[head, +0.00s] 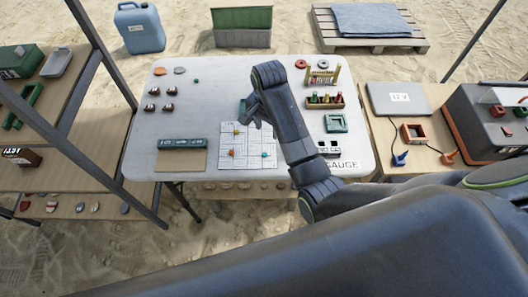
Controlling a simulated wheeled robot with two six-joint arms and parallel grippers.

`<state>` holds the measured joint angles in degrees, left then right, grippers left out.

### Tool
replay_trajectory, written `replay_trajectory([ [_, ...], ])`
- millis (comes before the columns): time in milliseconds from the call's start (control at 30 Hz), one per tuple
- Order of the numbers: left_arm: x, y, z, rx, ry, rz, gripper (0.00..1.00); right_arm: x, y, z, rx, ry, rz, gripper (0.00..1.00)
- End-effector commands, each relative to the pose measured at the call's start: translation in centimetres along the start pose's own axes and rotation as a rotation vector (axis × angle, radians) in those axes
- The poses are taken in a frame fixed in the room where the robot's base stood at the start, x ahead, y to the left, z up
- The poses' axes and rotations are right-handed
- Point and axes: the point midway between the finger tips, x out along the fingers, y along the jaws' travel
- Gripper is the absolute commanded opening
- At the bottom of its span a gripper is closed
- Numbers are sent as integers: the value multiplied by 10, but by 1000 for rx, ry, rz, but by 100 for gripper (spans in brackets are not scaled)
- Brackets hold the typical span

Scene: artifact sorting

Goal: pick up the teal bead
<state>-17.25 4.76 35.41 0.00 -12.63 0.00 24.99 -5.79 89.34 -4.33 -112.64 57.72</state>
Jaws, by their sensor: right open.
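A small teal bead (196,81) lies alone on the white table (225,70), towards the back left. Another small teal-green piece (265,155) lies on the white grid sheet (228,162), near two orange pieces; I cannot tell if it is also a bead. My right gripper (243,121) points down above the grid's upper edge, open. It is in front and to the right of the lone teal bead, apart from it. Its fingers are small and dark in this view, and nothing shows between them. My left gripper is not in view.
Dark reddish-brown pieces (152,107) sit at the table's left. A teal strip (182,143) borders a tan pad (181,161). The table's back middle is clear.

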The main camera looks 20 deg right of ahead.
Motion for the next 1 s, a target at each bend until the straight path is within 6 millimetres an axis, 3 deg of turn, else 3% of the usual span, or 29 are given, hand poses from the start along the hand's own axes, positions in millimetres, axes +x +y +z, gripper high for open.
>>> replay_trajectory([
  [100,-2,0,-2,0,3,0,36,-16,-11,2,31,-6,10,43],
  [233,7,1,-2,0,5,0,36,-9,-12,3,40,-9,15,43],
  [433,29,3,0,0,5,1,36,15,-12,3,39,-9,15,43],
  [800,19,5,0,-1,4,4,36,87,-10,3,38,-9,17,43],
  [1000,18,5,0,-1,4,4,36,103,-11,3,38,-8,14,43],
])
